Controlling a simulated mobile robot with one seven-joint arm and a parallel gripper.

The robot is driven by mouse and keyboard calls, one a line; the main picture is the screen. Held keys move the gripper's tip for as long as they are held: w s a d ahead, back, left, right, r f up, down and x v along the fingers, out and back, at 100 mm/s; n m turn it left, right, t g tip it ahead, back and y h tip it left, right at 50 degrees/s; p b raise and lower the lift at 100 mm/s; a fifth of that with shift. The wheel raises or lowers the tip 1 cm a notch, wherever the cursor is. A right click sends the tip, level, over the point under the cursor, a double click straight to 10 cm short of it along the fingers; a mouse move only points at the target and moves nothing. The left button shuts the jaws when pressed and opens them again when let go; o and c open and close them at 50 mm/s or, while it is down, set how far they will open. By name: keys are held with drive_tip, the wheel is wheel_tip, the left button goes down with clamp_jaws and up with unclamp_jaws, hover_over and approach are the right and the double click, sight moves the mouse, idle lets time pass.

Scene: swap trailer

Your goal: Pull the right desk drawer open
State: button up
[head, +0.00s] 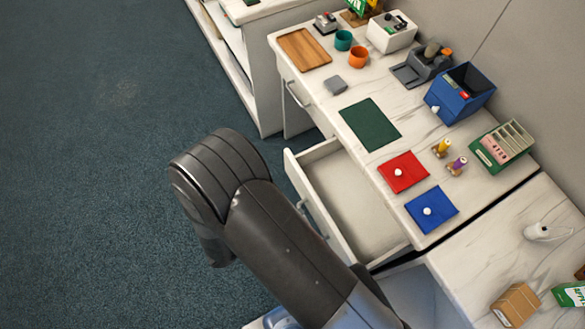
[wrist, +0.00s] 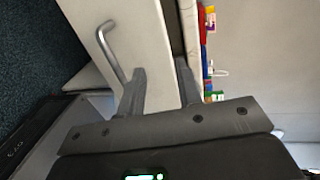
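The right desk drawer (head: 345,195) stands pulled out of the desk in the head view, with its empty pale inside showing. Its front carries a bar handle (head: 309,215), partly behind my arm. In the wrist view a pale drawer front (wrist: 120,30) with a metal bar handle (wrist: 108,48) lies ahead. My gripper (wrist: 160,66) is open, its two fingers apart near that front's edge. The handle is left of both fingers, not between them. Whether the fingers touch the front, I cannot tell. My arm hides the gripper in the head view.
The desk top (head: 330,85) holds a wooden board (head: 304,49), a green mat (head: 370,124), red (head: 405,176) and blue (head: 438,212) lidded pieces, and a blue box (head: 461,98). Another drawer handle (head: 297,95) shows farther along. Carpet (head: 90,150) at left is clear.

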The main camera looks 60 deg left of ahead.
drive_tip(key=shift+r, duration=0.15)
wheel_tip(320, 180, up, 5)
drive_tip(key=w+d+g, duration=0.1)
drive_tip(key=w+g, duration=0.1)
drive_tip(key=g, duration=1.1)
drive_tip(key=x, duration=1)
drive_tip(key=shift+s+d, duration=0.15)
drive_tip(key=shift+d, duration=0.05)
drive_tip(key=shift+c, duration=0.3)
clamp_jaws()
